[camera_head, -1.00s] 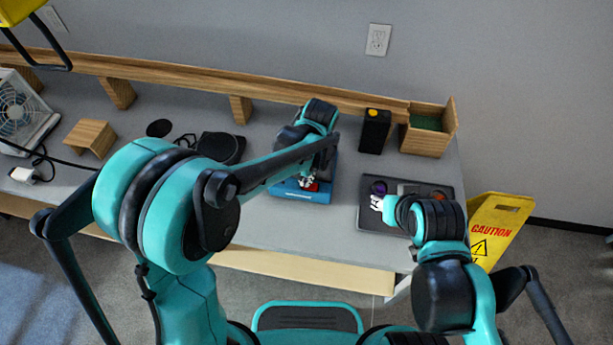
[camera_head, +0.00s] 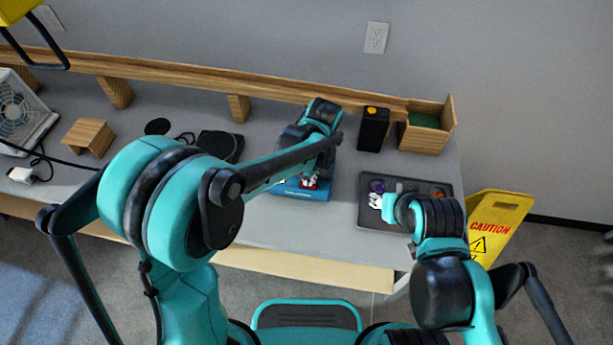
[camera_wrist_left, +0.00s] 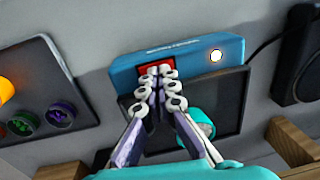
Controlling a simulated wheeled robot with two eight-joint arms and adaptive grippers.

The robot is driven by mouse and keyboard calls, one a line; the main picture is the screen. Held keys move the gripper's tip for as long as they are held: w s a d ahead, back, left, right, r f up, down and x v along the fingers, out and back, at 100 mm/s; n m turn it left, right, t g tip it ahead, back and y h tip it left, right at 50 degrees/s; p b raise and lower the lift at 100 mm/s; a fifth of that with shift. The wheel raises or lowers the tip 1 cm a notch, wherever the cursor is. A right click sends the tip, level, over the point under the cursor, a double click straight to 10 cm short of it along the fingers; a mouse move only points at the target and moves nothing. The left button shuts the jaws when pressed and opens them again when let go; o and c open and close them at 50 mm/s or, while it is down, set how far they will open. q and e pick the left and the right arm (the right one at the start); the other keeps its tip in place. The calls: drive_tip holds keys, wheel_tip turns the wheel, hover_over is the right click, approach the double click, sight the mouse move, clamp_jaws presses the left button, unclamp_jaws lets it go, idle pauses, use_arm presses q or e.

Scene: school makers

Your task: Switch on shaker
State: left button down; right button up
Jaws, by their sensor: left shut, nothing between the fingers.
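The shaker is a blue box, partly hidden by my left arm in the head view (camera_head: 300,194). In the left wrist view its blue front (camera_wrist_left: 190,60) carries a red switch (camera_wrist_left: 153,69) and a small bright round light (camera_wrist_left: 216,56) that looks lit. A dark platform (camera_wrist_left: 228,104) lies behind it. My left gripper (camera_wrist_left: 160,75) is shut and empty, its fingertips at the red switch, partly covering it. Whether they touch it is unclear. It also shows in the head view (camera_head: 310,183). My right gripper (camera_head: 377,201) is above the dark tray; its opening is unclear.
The dark tray (camera_head: 380,222) with coloured round pieces is right of the shaker. A black box (camera_head: 372,132) and a wooden bin (camera_head: 428,140) stand behind. A yellow caution sign (camera_head: 497,222) stands past the table's right end.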

use_arm(q)
drive_tip(key=shift+r, duration=0.1)
drive_tip(key=shift+w+a+r+p, duration=0.1)
drive_tip(key=shift+r+p, duration=0.25)
drive_tip(key=r+p, duration=0.1)
drive_tip(key=r, duration=0.1)
drive_tip(key=r+p, duration=0.2)
drive_tip(key=r, duration=0.1)
drive_tip(key=shift+a, duration=0.2)
wheel_tip(320, 180, up, 8)
drive_tip(key=a+p, duration=0.1)
drive_tip(key=p, duration=0.1)
drive_tip(key=shift+a, duration=0.15)
drive_tip(key=s+a+n+t+h+b, duration=0.1)
drive_tip(key=s+a+t+b, duration=0.1)
drive_tip(key=s+a+t, duration=0.5)
drive_tip(key=s+a, duration=0.6)
drive_tip(key=a, duration=0.2)
drive_tip(key=shift+s+a+r+n, duration=0.2)
drive_tip(key=shift+a+r+n, duration=0.05)
drive_tip(key=shift+n, duration=0.15)
